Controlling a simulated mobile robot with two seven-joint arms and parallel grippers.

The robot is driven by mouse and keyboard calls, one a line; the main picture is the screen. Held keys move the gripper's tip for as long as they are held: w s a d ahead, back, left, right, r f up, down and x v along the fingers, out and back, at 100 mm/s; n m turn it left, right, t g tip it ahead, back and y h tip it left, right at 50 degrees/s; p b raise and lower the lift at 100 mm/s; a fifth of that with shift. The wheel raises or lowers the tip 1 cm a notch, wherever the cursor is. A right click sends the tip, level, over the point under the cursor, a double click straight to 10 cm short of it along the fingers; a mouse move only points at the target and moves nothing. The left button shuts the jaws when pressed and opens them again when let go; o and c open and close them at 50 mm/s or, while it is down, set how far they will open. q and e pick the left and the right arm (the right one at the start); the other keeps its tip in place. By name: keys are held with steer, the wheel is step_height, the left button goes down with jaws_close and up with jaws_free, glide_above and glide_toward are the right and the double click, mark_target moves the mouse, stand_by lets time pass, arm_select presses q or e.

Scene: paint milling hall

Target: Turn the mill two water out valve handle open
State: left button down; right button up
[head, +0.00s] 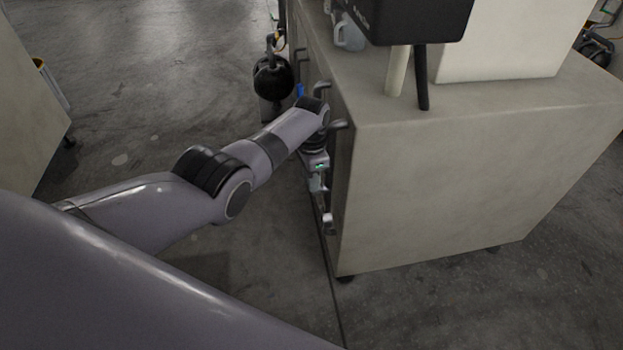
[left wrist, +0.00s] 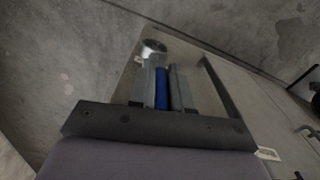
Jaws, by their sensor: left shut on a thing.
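My left gripper (head: 319,183) reaches down along the drawer-side face of the grey cabinet (head: 450,190), low and close to its near corner. In the left wrist view, the gripper (left wrist: 164,78) is shut on a blue valve handle (left wrist: 162,92), which lies between its two grey fingers. A round silver pipe end (left wrist: 153,46) shows just beyond the fingertips. In the head view my gripper and arm hide the held handle. I cannot tell how far the handle is turned. My right gripper is not in view.
On the cabinet stand a black machine part (head: 415,20) and a white block (head: 497,40). Dark drawer handles (head: 337,125) stick out near my arm.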

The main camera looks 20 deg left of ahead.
arm_select(q)
steer(key=c, duration=1.1)
jaws_free()
steer(key=shift+f, duration=0.1)
steer(key=shift+r+p, duration=0.4)
steer(key=shift+r, duration=0.15)
step_height(320, 180, up, 5)
steer(key=p, duration=0.2)
steer(key=shift+f+p, duration=0.1)
steer(key=shift+p, duration=0.25)
steer(key=shift+r, duration=0.6)
